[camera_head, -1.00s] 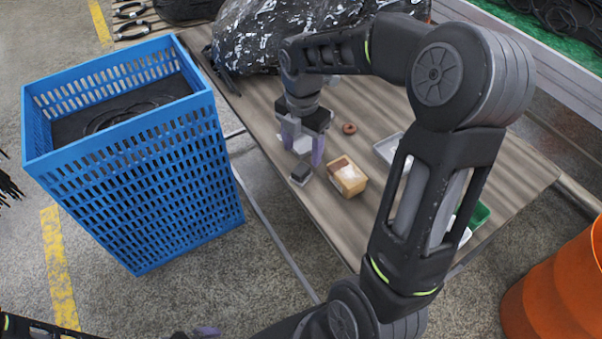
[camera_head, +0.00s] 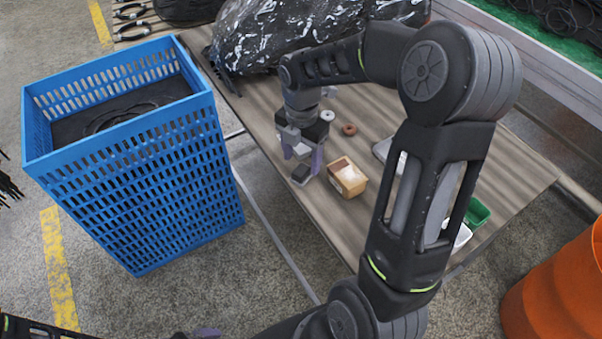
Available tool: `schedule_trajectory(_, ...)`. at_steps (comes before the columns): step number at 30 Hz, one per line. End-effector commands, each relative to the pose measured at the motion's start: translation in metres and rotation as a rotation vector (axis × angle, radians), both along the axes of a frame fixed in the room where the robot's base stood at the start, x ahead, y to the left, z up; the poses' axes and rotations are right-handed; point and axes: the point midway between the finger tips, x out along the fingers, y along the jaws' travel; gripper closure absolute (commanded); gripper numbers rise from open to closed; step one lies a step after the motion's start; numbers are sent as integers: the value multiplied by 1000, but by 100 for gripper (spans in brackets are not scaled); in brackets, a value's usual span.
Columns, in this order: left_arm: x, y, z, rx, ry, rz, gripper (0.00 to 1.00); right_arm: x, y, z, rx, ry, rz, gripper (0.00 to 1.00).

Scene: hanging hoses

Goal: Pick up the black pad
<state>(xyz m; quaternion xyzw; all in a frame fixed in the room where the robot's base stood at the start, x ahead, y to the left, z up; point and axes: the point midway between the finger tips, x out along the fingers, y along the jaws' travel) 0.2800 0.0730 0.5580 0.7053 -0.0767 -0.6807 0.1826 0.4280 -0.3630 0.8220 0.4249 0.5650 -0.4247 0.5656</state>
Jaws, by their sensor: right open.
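The black pad (camera_head: 301,175) is a small dark block with a pale edge, lying on the table near its front left edge. My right gripper (camera_head: 302,159) points down with its purple fingers apart. The fingertips are just above and around the pad's far side; I cannot tell whether they touch it. Part of my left gripper (camera_head: 206,332) shows as a purple fingertip at the bottom edge; the rest is cut off.
A small tan box (camera_head: 347,178) stands close to the right of the pad. A brown ring (camera_head: 349,129) and a white ring (camera_head: 328,115) lie behind. A blue crate (camera_head: 140,165) stands left of the table. A black plastic bag (camera_head: 290,35) fills the back.

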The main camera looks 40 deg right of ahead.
Motion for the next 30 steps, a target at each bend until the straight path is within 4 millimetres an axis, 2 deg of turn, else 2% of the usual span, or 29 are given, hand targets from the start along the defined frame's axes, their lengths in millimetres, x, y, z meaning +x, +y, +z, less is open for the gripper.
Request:
schedule_trajectory(7,0,0,2,0,0,0,0,0,2,-34,1,6,1,38)
schedule_trajectory(11,0,0,1,0,0,0,0,0,1,-47,2,2,0,38)
schedule_trajectory(30,0,0,1,0,0,0,0,1,1,-48,1,0,0,39)
